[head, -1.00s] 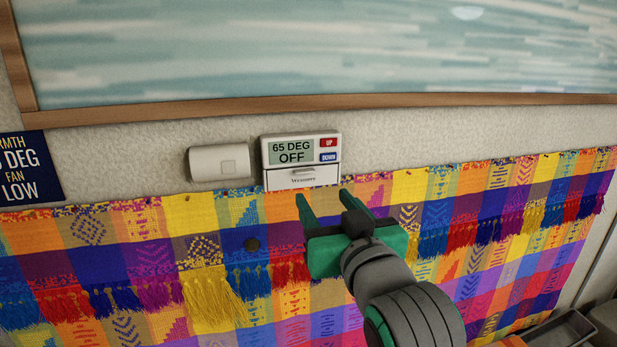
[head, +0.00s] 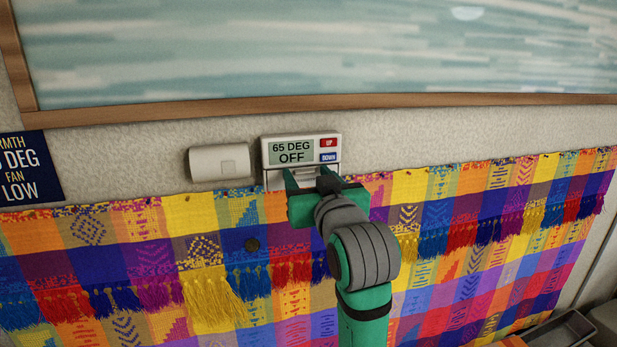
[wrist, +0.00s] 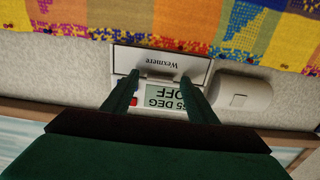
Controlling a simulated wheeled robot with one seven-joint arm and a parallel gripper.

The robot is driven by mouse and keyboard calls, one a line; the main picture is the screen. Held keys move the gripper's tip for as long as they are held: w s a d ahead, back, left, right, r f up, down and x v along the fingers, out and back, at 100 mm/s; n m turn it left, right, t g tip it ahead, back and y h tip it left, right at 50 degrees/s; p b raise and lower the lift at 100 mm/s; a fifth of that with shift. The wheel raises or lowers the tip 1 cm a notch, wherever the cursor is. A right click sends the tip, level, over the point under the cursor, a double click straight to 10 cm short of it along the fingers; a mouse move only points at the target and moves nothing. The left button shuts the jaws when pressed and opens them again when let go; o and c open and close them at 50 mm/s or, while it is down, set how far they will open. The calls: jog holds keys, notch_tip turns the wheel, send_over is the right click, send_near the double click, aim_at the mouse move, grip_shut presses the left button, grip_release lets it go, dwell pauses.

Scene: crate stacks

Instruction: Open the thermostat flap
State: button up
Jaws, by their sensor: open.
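The thermostat (head: 301,138) is a white wall box reading "65 DEG OFF", with a red UP button (head: 328,143) and a blue DOWN button (head: 328,157). Its lower flap (wrist: 150,58) carries the word "Wexmere" and looks closed in the wrist view, where everything appears upside down. A small handle (wrist: 160,73) is on the flap's upper edge. My gripper (head: 307,175) is open in front of the flap and hides most of it in the head view. In the wrist view its fingertips (wrist: 159,76) lie on either side of the handle; I cannot tell whether they touch it.
A white box (head: 219,162) is on the wall left of the thermostat. A colourful tasselled cloth (head: 190,240) hangs just below. A wood-framed picture (head: 300,103) is above, and a blue sign (head: 30,165) is at the far left.

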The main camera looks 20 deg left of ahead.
jog(key=shift+c, duration=0.3)
jog(key=c, duration=1)
